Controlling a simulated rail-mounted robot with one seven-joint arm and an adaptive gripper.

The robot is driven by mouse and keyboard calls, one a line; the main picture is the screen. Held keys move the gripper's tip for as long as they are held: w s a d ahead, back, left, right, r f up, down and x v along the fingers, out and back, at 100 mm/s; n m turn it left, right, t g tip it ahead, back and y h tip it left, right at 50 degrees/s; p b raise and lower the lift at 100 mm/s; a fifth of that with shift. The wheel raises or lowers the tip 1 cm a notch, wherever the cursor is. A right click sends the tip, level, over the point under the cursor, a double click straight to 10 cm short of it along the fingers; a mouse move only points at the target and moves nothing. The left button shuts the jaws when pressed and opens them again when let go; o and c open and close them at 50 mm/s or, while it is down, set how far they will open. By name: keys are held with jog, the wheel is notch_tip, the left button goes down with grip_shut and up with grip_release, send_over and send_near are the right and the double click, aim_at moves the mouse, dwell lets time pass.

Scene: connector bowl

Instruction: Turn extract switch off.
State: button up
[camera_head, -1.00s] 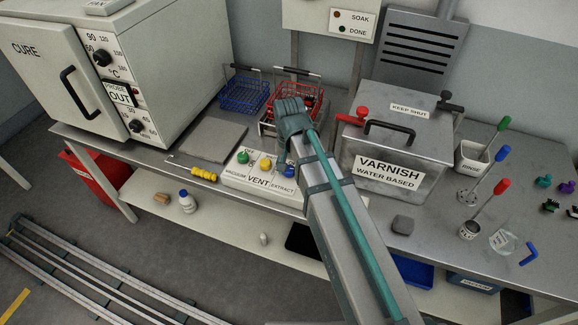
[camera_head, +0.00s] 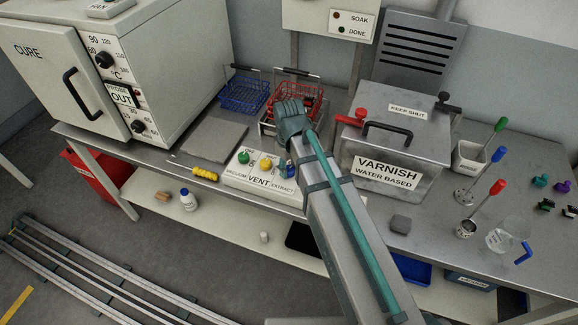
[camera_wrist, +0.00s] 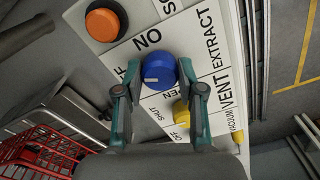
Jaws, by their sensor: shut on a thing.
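The blue knob (camera_wrist: 158,70) is the switch on the white vent panel (camera_wrist: 215,92) in line with the word EXTRACT. My gripper (camera_wrist: 160,73) is shut on this blue knob, one finger on each side of it. A small pale mark shows on the knob; I cannot tell which label it points to. ON and part of OFF are printed beside it. In the head view the blue knob (camera_head: 291,171) shows at the right of the panel (camera_head: 235,180), partly covered by my arm; the fingertips are hidden there.
A yellow knob (camera_wrist: 181,107) and an orange knob (camera_wrist: 103,21) flank the blue one. A green knob (camera_head: 244,157) is at the panel's left. The red wire basket (camera_head: 306,98) stands close behind, the varnish tank (camera_head: 395,190) to the right, and a yellow-handled tool (camera_head: 204,174) to the left.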

aim_at(289, 168)
jog(key=n, duration=0.4)
jog(key=shift+w+n, duration=0.1)
jog(key=shift+n, duration=0.3)
dwell(0.4)
jog(key=o, duration=1.1)
jog(key=shift+o, duration=0.2)
jog(key=shift+r, duration=0.15)
notch_tip(289, 168, up, 12)
